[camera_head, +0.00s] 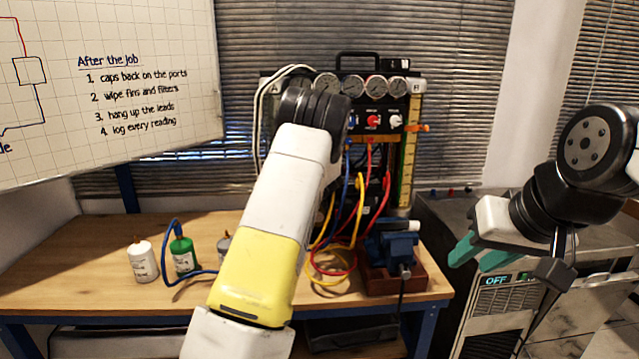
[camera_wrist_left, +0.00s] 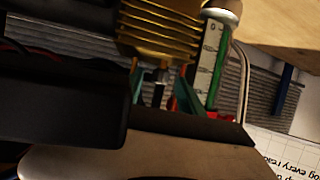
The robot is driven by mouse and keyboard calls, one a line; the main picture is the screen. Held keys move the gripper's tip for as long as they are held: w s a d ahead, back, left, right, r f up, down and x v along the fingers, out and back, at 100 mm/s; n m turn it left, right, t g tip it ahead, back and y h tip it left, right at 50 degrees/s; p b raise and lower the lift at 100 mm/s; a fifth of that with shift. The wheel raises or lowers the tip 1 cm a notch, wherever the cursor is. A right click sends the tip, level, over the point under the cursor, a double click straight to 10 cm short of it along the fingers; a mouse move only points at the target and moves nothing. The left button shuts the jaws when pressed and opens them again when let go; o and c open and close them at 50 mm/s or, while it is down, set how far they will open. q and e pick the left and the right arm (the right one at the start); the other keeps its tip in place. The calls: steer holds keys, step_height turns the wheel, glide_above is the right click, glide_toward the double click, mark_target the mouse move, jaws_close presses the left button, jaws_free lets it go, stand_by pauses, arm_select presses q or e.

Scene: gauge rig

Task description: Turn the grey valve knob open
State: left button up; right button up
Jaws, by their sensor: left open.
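The gauge rig's panel (camera_head: 384,101) stands at the back of the bench and is partly hidden by my left arm. Its face shows a red knob (camera_head: 373,121) and a pale whitish knob (camera_head: 396,120). I cannot tell whether the pale one is the grey valve knob. My left gripper is hidden behind its arm in the head view. In the left wrist view, the left gripper (camera_wrist_left: 160,94) has its teal fingers apart, with a small dark stem between them, close to a gold finned block (camera_wrist_left: 160,28). My right gripper (camera_head: 473,260) is at the right with its fingers apart, empty.
A blue vise (camera_head: 392,247) stands on the bench right of the coloured hoses (camera_head: 340,250). A white bottle (camera_head: 143,261) and a green bottle (camera_head: 183,252) stand at the left. A grey cabinet with an OFF display (camera_head: 496,281) is below my right gripper.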

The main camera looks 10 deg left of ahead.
arm_select(q)
steer(key=v, duration=0.7)
steer(key=shift+s+r, duration=0.1)
steer(key=s+d+r+m+g+h, duration=0.1)
steer(key=s+d+r+h, duration=0.25)
steer(key=s, duration=0.35)
steer(key=s+d+r+m+h, duration=0.1)
steer(key=s+d+r+h, duration=0.1)
steer(key=s+r, duration=0.35)
steer(key=s+d+r+m+g+h, duration=0.1)
steer(key=s+d+r+h, duration=0.15)
steer(key=s, duration=0.45)
steer(key=s+f+m+g, duration=0.1)
steer(key=s+g, duration=0.3)
steer(key=s, duration=2.4)
steer(key=shift+a+f+m, duration=0.15)
steer(key=shift+a+m, duration=0.35)
steer(key=shift+m, duration=0.4)
